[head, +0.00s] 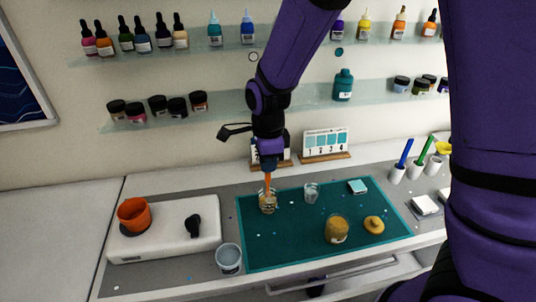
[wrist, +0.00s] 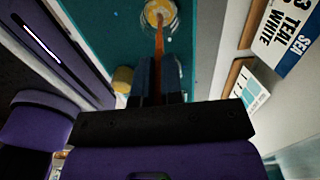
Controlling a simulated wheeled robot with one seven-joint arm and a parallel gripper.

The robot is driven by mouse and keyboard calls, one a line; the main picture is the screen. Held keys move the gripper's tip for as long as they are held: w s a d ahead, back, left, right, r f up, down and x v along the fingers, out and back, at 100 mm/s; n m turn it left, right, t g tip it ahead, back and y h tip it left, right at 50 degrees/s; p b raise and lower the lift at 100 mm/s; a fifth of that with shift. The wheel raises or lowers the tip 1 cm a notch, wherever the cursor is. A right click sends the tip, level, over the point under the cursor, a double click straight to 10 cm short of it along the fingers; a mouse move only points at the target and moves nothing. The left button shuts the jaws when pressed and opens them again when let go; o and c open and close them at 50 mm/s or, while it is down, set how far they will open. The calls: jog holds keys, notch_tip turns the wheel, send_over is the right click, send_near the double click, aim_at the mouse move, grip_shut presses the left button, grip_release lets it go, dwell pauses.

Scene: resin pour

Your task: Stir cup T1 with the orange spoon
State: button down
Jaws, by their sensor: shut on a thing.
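My gripper (head: 268,163) is shut on the orange spoon (head: 267,182), which hangs down nearly upright. The spoon's lower end is in a small clear cup (head: 268,207) with yellow contents, on the teal mat (head: 290,240). In the wrist view the spoon (wrist: 159,45) runs from between the fingers (wrist: 158,80) into the round mouth of this cup (wrist: 159,14). The spoon's tip is hidden in the contents. No T1 marking is readable on the cup. A second clear cup (head: 311,193) stands to its right on the mat.
A gold jar (head: 336,230) and its round lid (head: 374,225) are at the mat's right. A larger clear cup (head: 228,259) stands at the front left, near a white device (head: 165,235) with an orange pot (head: 134,214). A numbered card stand (head: 326,144) and bottle shelves are behind.

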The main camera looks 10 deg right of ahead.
aim_at(268, 175)
jog(key=shift+f, duration=2.15)
